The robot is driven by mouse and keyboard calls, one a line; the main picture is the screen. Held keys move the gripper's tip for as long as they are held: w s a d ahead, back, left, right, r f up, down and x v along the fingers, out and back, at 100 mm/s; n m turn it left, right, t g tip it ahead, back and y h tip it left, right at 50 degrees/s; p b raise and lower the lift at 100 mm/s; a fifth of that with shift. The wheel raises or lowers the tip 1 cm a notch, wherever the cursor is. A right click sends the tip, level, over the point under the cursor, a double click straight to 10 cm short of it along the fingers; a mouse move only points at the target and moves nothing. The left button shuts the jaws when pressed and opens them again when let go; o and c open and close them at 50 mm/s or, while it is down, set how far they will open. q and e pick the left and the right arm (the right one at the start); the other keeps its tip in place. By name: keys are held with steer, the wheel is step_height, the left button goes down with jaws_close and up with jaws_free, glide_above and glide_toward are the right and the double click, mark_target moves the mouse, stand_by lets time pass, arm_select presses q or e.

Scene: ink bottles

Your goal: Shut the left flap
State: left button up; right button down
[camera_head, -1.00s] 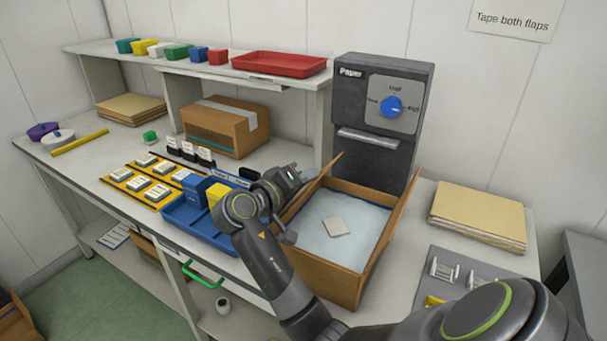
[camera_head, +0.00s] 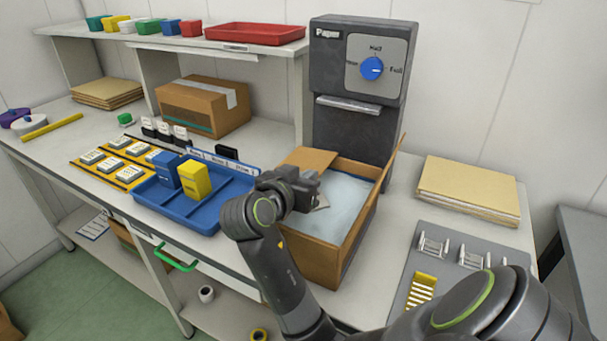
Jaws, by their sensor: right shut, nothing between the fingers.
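The open cardboard box (camera_head: 320,262) stands at the front of the bench, with pale paper (camera_head: 345,200) inside. Its left flap (camera_head: 307,158) is tipped inward over the box's left part; its near portion is hidden behind my right gripper. The right flap (camera_head: 396,155) stands up and leans outward. My right gripper (camera_head: 312,188) is shut and empty, above the left side of the box, by the left flap; I cannot tell if they touch. A small flat card (camera_head: 322,202) in the box is mostly hidden by the gripper. My left gripper is not in view.
A blue tray (camera_head: 212,222) with blue and yellow cartons (camera_head: 196,180) sits just left of the box. The dark paper dispenser (camera_head: 352,125) stands behind it. A cardboard stack (camera_head: 468,188) and a grey holder plate (camera_head: 405,285) lie right.

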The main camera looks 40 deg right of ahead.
steer(key=shift+s+f, duration=0.1)
steer(key=shift+f, duration=0.25)
stand_by(0.4)
